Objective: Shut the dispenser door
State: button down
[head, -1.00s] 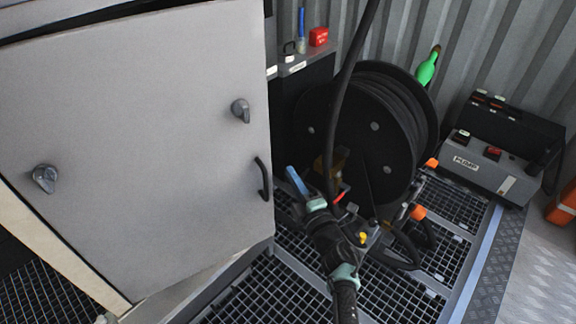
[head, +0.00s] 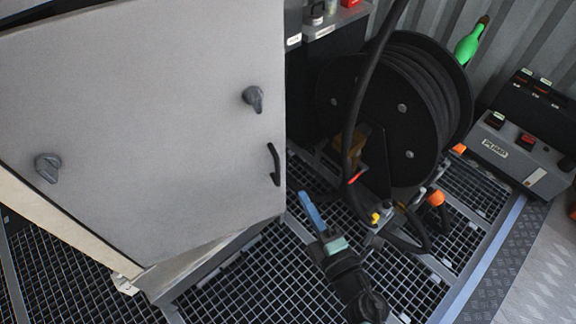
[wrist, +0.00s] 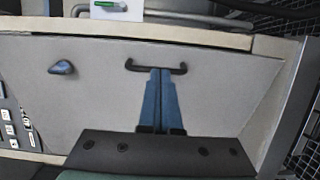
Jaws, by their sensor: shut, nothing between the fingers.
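The dispenser door (head: 150,120) is a large grey panel at the left of the head view, with two dark knobs and a black bar handle (head: 273,165) near its right edge. A dark gap shows along its top edge; how far it stands open is hard to tell. My gripper (head: 308,205), with blue fingers, is shut and empty, to the right of and below the handle. In the wrist view, the fingertips (wrist: 161,70) overlap the middle of the handle (wrist: 135,66) on the door (wrist: 225,90); contact cannot be told.
A black hose reel (head: 385,120) stands right of the door, its hose hanging near my arm. A grey pump box (head: 520,155) sits farther right. Grating floor (head: 260,285) lies below the door.

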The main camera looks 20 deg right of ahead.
aim_at(281, 158)
jog(key=w, duration=0.3)
jog(key=w+b, duration=0.1)
jog(key=w, duration=0.6)
jog(key=shift+a+b, duration=0.25)
jog(key=shift+b, duration=0.15)
